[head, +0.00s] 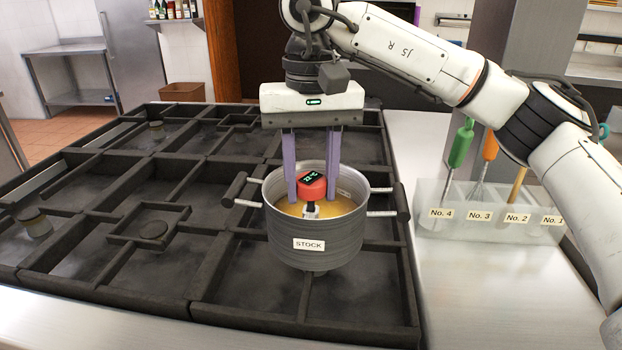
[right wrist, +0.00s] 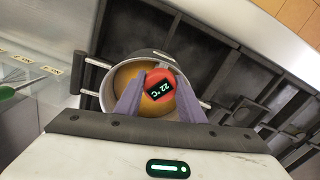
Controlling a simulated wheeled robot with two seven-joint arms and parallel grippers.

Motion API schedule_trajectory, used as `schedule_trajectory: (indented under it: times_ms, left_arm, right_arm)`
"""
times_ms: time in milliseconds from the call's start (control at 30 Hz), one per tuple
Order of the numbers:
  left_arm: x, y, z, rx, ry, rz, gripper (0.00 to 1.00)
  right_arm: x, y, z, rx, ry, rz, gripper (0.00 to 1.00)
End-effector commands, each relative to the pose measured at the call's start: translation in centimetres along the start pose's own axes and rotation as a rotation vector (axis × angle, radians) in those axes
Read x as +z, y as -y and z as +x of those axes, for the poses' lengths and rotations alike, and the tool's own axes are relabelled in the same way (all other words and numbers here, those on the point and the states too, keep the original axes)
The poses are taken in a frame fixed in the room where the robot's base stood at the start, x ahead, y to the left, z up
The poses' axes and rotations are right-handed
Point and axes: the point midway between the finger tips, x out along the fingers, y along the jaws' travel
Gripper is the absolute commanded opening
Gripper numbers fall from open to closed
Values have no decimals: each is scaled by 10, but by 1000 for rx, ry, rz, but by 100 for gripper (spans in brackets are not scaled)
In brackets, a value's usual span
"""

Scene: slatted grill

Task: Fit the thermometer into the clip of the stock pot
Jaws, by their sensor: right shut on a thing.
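The stock pot (head: 318,243), dark grey and labelled STOCK, stands on the grill with yellowish liquid inside. It also shows in the right wrist view (right wrist: 95,89). The thermometer has a red head (head: 311,184) with a display reading 22 °C; its head also shows in the right wrist view (right wrist: 160,87). A small pale piece, perhaps the clip (head: 311,210), shows just below the head. My right gripper (head: 311,192) points down into the pot's mouth, its purple fingers shut on the thermometer. The probe's lower end is hidden. My left gripper is not in view.
The black slatted grill (head: 190,300) fills the left and middle. A pale holder (head: 455,228) with slots marked No. 1 to No. 4 and several utensils stands on the right counter (head: 420,140). The pot's handles stick out left and right.

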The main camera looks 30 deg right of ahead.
Motion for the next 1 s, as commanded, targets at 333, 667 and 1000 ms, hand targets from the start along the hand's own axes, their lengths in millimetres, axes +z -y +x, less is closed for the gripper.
schedule_trajectory:
  times_ms: [333, 667, 1000]
  left_arm:
    - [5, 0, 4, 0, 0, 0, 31]
    - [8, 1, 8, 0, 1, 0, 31]
    - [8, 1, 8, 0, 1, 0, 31]
  right_arm:
    - [0, 0, 10, -1, 0, 0, 12]
    - [0, 0, 18, -1, 1, 0, 12]
    - [0, 0, 18, 0, 1, 0, 57]
